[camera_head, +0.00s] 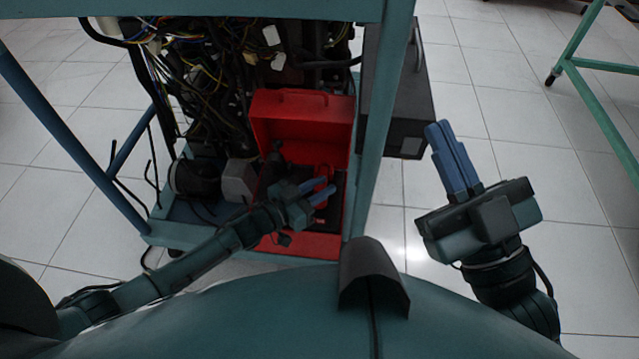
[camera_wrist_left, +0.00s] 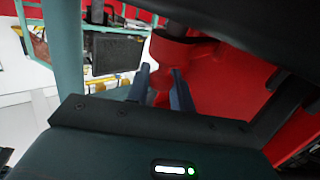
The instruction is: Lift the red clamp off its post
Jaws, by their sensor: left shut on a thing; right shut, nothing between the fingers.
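The red clamp (camera_head: 324,172) is inside an open red case low in the engine trainer frame. In the left wrist view its red body (camera_wrist_left: 182,48) sits around a dark round part (camera_wrist_left: 176,27), which looks like the post. My left gripper (camera_head: 318,189) reaches into the case, its blue fingers shut on a narrow red part of the clamp. In the left wrist view the fingertips (camera_wrist_left: 160,74) are on either side of that part. I cannot tell whether the clamp is raised on the post. My right gripper (camera_head: 438,128) is shut and empty, outside the frame to the right.
The red case (camera_head: 300,105) has its lid standing up behind the clamp. Wires and engine parts (camera_head: 215,80) crowd the space above left. A teal upright (camera_head: 382,130) stands just right of the case, with a dark grey box (camera_head: 405,100) beyond it.

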